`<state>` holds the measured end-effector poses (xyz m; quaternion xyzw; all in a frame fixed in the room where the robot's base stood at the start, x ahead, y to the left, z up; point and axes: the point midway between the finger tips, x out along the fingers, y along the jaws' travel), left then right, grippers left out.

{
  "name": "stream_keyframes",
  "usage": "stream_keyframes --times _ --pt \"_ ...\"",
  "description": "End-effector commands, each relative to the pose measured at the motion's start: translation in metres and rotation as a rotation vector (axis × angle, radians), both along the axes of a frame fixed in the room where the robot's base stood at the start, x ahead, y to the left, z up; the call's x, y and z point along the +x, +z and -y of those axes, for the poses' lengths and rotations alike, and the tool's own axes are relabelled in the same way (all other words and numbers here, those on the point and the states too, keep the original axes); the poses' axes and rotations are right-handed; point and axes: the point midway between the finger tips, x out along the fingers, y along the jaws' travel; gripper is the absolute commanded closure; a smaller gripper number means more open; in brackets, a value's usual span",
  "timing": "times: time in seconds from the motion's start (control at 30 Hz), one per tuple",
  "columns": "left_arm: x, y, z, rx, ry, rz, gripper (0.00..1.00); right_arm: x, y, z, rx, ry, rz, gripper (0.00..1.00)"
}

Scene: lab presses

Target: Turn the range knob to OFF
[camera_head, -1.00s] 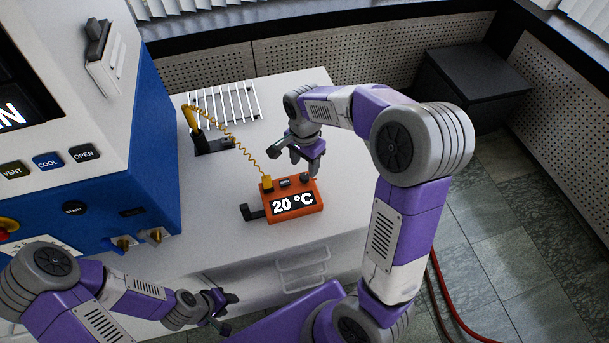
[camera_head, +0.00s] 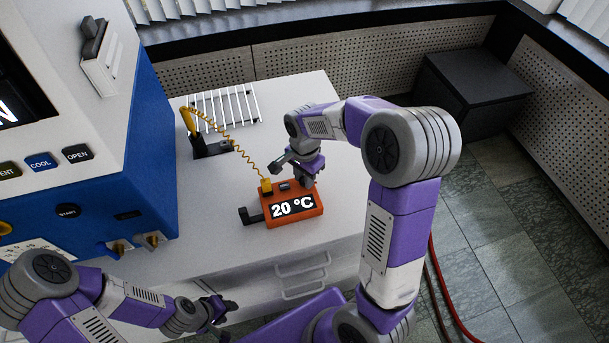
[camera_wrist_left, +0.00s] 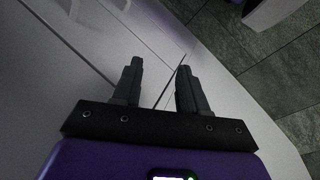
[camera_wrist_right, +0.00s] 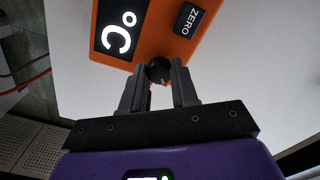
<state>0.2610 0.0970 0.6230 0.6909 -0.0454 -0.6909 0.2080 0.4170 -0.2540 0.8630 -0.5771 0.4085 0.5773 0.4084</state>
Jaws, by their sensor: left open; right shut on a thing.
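The orange meter (camera_head: 292,221) lies on the white bench top, and its display reads 20 °C. Its dark round range knob (camera_wrist_right: 158,70) is at the edge of the orange case in the right wrist view, near the ZERO button (camera_wrist_right: 188,20). My right gripper (camera_wrist_right: 160,76) is shut on the knob, with a finger on each side. In the head view my right gripper (camera_head: 300,178) stands over the meter's far right corner and hides the knob. I cannot read the knob's position marks. My left gripper (camera_head: 225,308) is open and empty at the bench's front; its fingers show in the left wrist view (camera_wrist_left: 158,85).
A coiled yellow cord runs from the meter to a yellow-handled probe (camera_head: 188,122) on a dark stand. A white wire rack (camera_head: 225,105) lies behind it. A blue and white press (camera_head: 150,170) stands at the left. The bench right of the rack is clear.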

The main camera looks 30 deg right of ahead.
Motion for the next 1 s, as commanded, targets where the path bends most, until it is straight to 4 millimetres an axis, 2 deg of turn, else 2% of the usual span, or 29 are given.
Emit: stream_keyframes --times 0.27,0.47,1.0 --pt "0.0 0.001 0.0 0.0 0.0 0.0 0.57 0.0 0.001 0.0 0.0 0.019 0.0 1.0" --pt "0.0 0.007 0.0 0.0 0.0 0.0 0.57 0.0 0.001 0.0 -0.001 0.099 0.0 1.0" --pt "0.0 0.027 0.0 0.0 0.0 0.0 0.57 0.001 0.002 0.0 0.0 0.536 0.0 1.0"
